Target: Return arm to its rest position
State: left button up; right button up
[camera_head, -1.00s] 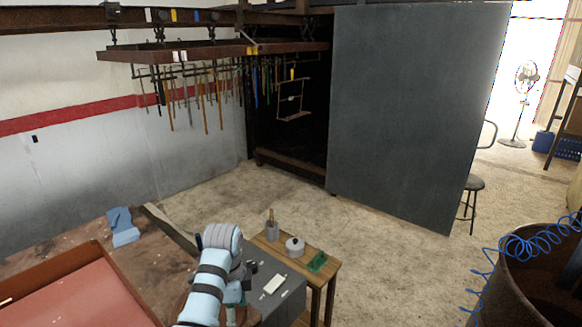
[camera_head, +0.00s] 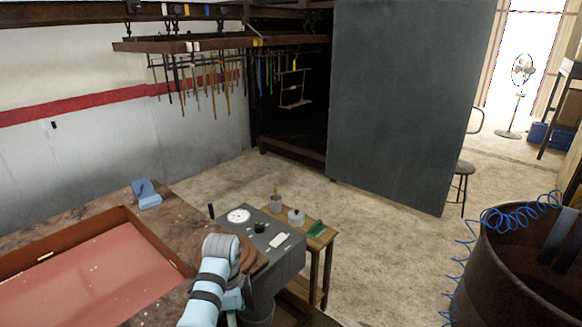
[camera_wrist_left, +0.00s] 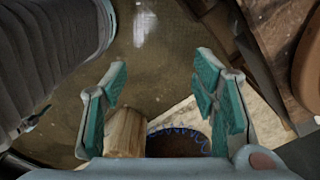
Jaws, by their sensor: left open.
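My left arm, pale blue with dark bands, rises from the bottom of the head view and ends beside a grey box (camera_head: 285,262) with a dial. Its gripper is mostly hidden there behind the arm's own links. In the left wrist view my left gripper (camera_wrist_left: 162,68) shows two fingers with teal pads, spread wide apart. No object is clamped between the pads. A short wooden piece (camera_wrist_left: 125,131) shows near the left finger's base; its distance is unclear. My right gripper is in neither view.
A red-lined tray (camera_head: 90,280) and a blue object (camera_head: 147,195) lie on the brown bench at left. A small wooden table (camera_head: 322,240) holds a pot (camera_head: 296,216). A rusty barrel (camera_head: 520,265) with blue coiled hose stands at right. Open floor lies beyond.

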pick_arm(q)
jog(key=s+a+f+n, duration=0.25)
jog(key=s+f, duration=0.35)
jog(key=f, duration=0.4)
jog(key=s+a+f+n, duration=0.25)
jog(key=s+f, duration=0.35)
jog(key=f, duration=0.4)
jog(key=s+a+f+n, duration=0.1)
jog(key=s+f+n, duration=0.4)
jog(key=f, duration=0.4)
jog(key=s+a+f+n, duration=0.2)
jog(key=s+f, duration=0.1)
jog(key=s, duration=0.6)
jog(key=s+a+f+n, duration=0.2)
jog(key=s+a+f, duration=0.1)
jog(key=s, duration=0.6)
jog(key=s+a+f+n+t, duration=0.1)
jog(key=s+a+f, duration=0.1)
jog(key=s, duration=0.8)
jog(key=shift+a+f+n+y+b, duration=0.2)
jog(key=shift+f+n+y+b, duration=0.2)
jog(key=shift+f, duration=0.2)
